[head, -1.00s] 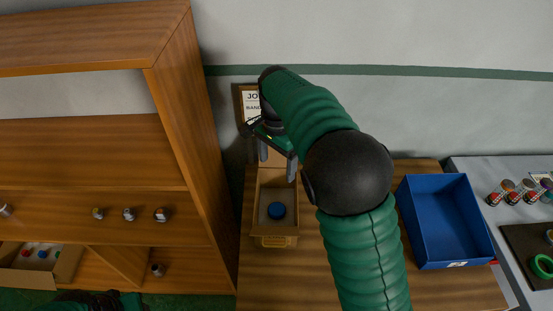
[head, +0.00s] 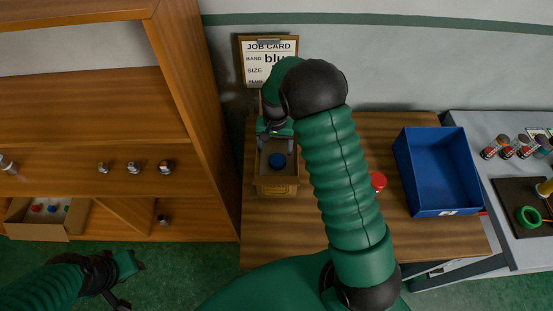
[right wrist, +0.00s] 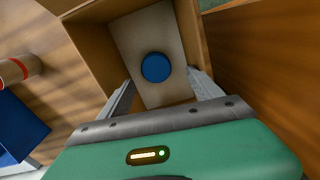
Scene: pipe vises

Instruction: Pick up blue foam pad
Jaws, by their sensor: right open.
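The blue foam pad (head: 277,160) is a small round disc lying in an open wooden box (head: 276,189) on the table. It also shows in the right wrist view (right wrist: 156,67), on the box's pale floor. My right gripper (head: 275,143) is over the box, and its two fingers (right wrist: 162,92) are spread and empty, pointing towards the pad on either side of it. I cannot tell the exact height above the pad. My left gripper (head: 121,282) hangs low at the bottom left, away from the table; its jaw opening is unclear.
A blue bin (head: 400,175) and a red round object (head: 378,181) stand to the right on the wooden table (head: 300,225). A wooden shelf (head: 200,110) rises close on the left. A job card (head: 268,62) hangs on the wall behind. A grey bench (head: 470,130) is far right.

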